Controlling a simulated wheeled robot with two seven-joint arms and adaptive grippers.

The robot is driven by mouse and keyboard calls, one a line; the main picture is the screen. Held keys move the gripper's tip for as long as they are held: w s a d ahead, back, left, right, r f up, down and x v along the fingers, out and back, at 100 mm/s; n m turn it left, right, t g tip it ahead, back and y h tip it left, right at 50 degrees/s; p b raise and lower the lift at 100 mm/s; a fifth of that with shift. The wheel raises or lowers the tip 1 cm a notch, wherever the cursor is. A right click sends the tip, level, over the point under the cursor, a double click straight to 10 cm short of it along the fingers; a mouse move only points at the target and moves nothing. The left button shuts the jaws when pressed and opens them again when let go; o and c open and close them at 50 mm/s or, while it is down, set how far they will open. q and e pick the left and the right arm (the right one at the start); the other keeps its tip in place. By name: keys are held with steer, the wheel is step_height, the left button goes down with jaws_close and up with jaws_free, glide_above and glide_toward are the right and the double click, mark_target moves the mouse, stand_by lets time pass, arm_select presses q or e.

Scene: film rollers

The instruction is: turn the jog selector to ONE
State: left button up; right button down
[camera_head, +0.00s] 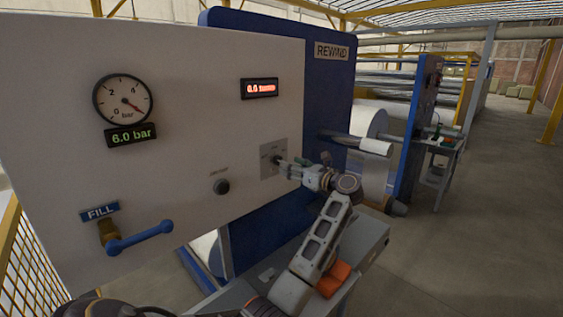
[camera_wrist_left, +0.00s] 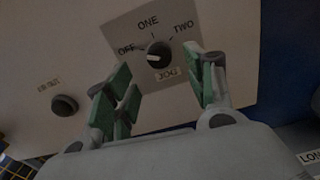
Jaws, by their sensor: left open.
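In the head view the plate (camera_head: 267,150) is on the white panel, partly hidden by my gripper. My left gripper (camera_head: 288,168) is in front of the plate. In the left wrist view its green-padded fingers (camera_wrist_left: 158,72) are open and empty, one on each side below the knob. They appear apart from the knob, though the exact gap is unclear.
A black push button (camera_head: 221,186) is left of the plate. The white panel (camera_head: 200,100) also carries a pressure gauge (camera_head: 123,98), a red display (camera_head: 259,88) and a blue FILL handle (camera_head: 140,238). The blue REWIND frame (camera_head: 330,85) and a roller (camera_head: 376,148) are at right.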

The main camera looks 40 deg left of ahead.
mark_target(278, 160)
arm_select(q)
steer(key=shift+w+a+p, duration=0.15)
steer(key=shift+a+p, duration=0.2)
steer(key=shift+a, duration=1.1)
steer(key=shift+w+a+p, duration=0.1)
steer(key=shift+a+p, duration=0.2)
steer(key=shift+a, duration=1.15)
steer(key=c, duration=1)
